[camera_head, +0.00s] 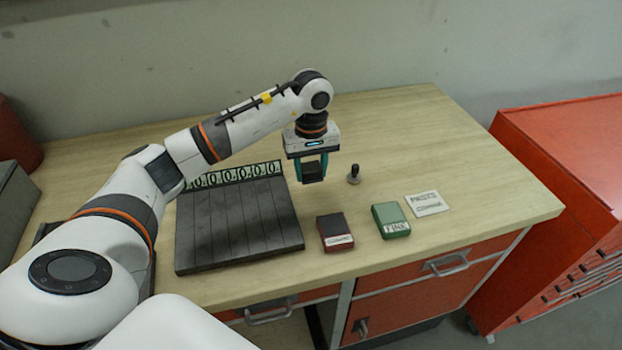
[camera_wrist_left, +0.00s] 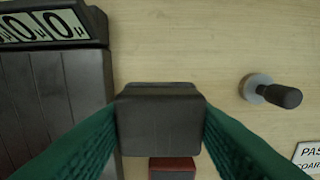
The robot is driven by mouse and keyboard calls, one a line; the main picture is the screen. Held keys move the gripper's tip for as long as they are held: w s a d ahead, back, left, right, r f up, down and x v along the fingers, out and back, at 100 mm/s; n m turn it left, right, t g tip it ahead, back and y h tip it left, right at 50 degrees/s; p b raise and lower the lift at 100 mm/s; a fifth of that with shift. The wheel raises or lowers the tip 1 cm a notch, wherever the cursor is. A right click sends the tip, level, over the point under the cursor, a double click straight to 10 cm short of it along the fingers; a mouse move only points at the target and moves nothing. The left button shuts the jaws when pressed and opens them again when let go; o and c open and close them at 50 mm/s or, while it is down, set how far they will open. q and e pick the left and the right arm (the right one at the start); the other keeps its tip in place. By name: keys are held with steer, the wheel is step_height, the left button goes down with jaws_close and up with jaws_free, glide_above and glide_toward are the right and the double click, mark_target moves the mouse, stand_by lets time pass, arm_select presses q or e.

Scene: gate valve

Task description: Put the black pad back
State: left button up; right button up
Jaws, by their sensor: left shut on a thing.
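The black pad (camera_head: 313,178) is a small dark block between the fingers of my left gripper (camera_head: 313,166). In the left wrist view the black pad (camera_wrist_left: 160,122) sits between two green fingertips (camera_wrist_left: 160,130), which press on its left and right sides. The gripper points down and holds it above the bare wood, right of a dark grooved board (camera_head: 240,228) with a strip of printed labels (camera_head: 235,176) along its back edge. The board also shows at the left of the wrist view (camera_wrist_left: 55,100). My right gripper is not in view.
On the wooden table (camera_head: 420,140) are a dark-topped red block (camera_head: 335,232), a green block marked FINE (camera_head: 391,220), a white printed card (camera_head: 427,204) and a small black-handled knob (camera_head: 354,175). A red cabinet (camera_head: 560,180) stands right. The back right of the table is clear.

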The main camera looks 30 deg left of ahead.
mark_target(312, 180)
arm_select(q)
steer(key=shift+f, duration=0.3)
step_height(312, 180, down, 4)
steer(key=shift+r+p, duration=0.2)
steer(key=shift+p, duration=0.35)
steer(key=shift+f, duration=0.1)
steer(key=o, duration=1)
steer(key=shift+c, duration=0.2)
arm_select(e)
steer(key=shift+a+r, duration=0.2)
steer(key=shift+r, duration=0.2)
arm_select(q)
steer(key=shift+r, duration=0.25)
step_height(312, 180, up, 11)
steer(key=b, duration=0.3)
steer(key=shift+w+f, duration=0.1)
steer(key=shift+f, duration=0.1)
steer(key=shift+r, duration=0.6)
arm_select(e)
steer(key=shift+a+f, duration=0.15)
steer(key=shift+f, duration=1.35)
